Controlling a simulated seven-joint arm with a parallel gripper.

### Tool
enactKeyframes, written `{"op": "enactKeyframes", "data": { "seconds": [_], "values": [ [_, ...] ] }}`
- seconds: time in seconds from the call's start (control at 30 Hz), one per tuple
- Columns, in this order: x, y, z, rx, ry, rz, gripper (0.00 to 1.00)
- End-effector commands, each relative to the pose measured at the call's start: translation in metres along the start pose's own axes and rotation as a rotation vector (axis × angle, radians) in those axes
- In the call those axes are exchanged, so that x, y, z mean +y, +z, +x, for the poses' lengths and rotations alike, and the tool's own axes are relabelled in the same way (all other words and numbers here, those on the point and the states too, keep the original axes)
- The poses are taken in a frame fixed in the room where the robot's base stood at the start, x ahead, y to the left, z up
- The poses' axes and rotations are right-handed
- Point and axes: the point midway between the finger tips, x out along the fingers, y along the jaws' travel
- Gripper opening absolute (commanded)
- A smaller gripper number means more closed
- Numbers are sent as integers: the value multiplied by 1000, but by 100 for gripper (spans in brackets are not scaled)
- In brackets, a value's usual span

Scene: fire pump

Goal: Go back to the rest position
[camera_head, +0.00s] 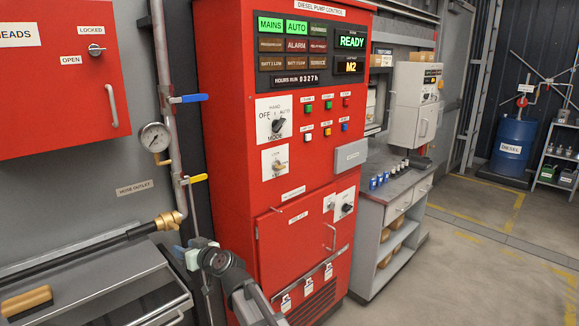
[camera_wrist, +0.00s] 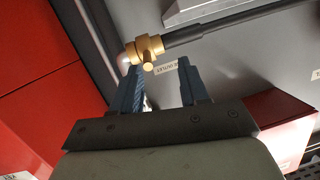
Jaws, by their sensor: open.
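My gripper (camera_head: 190,251) is low in front of the wall, left of the red diesel pump control cabinet (camera_head: 290,225). It is just below the brass hose coupling (camera_head: 168,221). In the wrist view, the two blue-grey fingers of my gripper (camera_wrist: 161,88) stand apart with nothing between them. The brass coupling (camera_wrist: 145,50) shows beyond the fingertips, with the dark hose (camera_wrist: 215,32) running from it. The gripper appears apart from the coupling. In the head view, my forearm hides the cabinet's lower left corner.
The pipe carries a pressure gauge (camera_head: 155,137), a blue-handled valve (camera_head: 188,98) and a yellow-handled valve (camera_head: 194,179). A grey drawer unit (camera_head: 105,285) stands at lower left. A workbench (camera_head: 385,205) is right of the cabinet. The floor (camera_head: 480,270) at right is clear.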

Motion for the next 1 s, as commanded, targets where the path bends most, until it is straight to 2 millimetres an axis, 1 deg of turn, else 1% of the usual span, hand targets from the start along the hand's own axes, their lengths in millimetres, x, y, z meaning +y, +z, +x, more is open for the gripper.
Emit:
{"op": "enactKeyframes", "data": {
  "seconds": [0.13, 0.27, 0.3, 0.37, 0.4, 0.43, 0.57, 0.6, 0.67, 0.7, 0.77, 0.8, 0.87, 0.9, 1.0],
  "values": [
    [-14, 33, -8, -162, -54, 113, 44],
    [-22, 71, -28, -338, -51, 189, 44],
    [-22, 90, -35, -404, -38, 210, 44],
    [-21, 118, -44, -490, -16, 236, 44],
    [-19, 136, -51, -542, 0, 251, 44],
    [-18, 150, -56, -581, 14, 262, 44],
    [-4, 213, -83, -742, 87, 304, 44],
    [2, 232, -92, -788, 112, 317, 44],
    [10, 260, -107, -855, 149, 332, 44],
    [16, 277, -118, -897, 173, 341, 44],
    [24, 303, -134, -957, 208, 354, 44],
    [30, 319, -144, -995, 230, 362, 44],
    [38, 342, -160, -1048, 262, 372, 44],
    [42, 358, -172, -1084, 281, 378, 44],
    [54, 393, -200, -1164, 325, 391, 44]
  ]
}}
